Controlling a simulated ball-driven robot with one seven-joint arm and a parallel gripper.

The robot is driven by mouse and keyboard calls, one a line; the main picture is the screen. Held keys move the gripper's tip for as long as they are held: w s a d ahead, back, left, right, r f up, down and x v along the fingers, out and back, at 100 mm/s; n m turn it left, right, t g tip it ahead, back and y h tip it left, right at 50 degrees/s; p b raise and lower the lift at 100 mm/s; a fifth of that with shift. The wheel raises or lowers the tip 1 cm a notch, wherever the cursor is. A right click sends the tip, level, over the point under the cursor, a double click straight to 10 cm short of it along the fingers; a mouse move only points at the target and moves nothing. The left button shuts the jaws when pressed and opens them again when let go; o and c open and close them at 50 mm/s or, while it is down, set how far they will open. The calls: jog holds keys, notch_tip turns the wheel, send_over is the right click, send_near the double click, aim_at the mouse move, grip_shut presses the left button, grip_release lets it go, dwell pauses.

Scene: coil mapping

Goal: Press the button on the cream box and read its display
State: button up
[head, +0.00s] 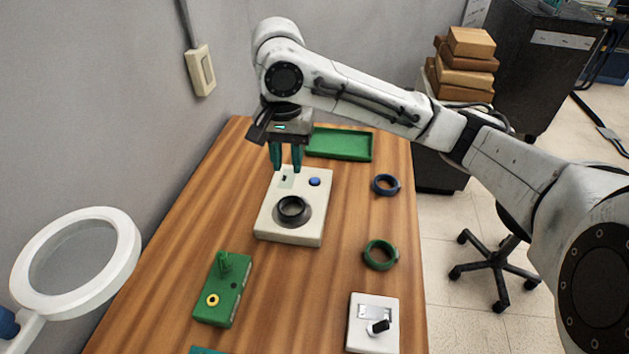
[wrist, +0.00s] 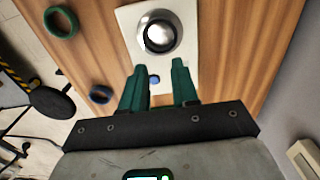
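The cream box (head: 268,222) stands on the wooden table with a dark ring (head: 292,210) on its top. A blue button (head: 314,182) sits near its far right corner. A small panel with a dark patch (head: 284,178), perhaps the display, is beside it, partly hidden by my fingers; no reading is legible. My gripper (head: 286,170) is open and empty, pointing down over the far end of the box. In the wrist view the box (wrist: 129,18) carries a shiny round part (wrist: 159,34), and the button (wrist: 154,79) shows between my fingers (wrist: 159,66). I cannot tell the gap above the box.
A green tray (head: 340,155) lies behind the box. A blue ring (head: 385,184) and a green ring (head: 380,254) lie to the right. A green box (head: 228,306) and a white switch box (head: 360,339) are nearer. A white ring-shaped magnifier (head: 115,262) is at left.

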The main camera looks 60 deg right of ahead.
grip_shut()
dwell(0.8)
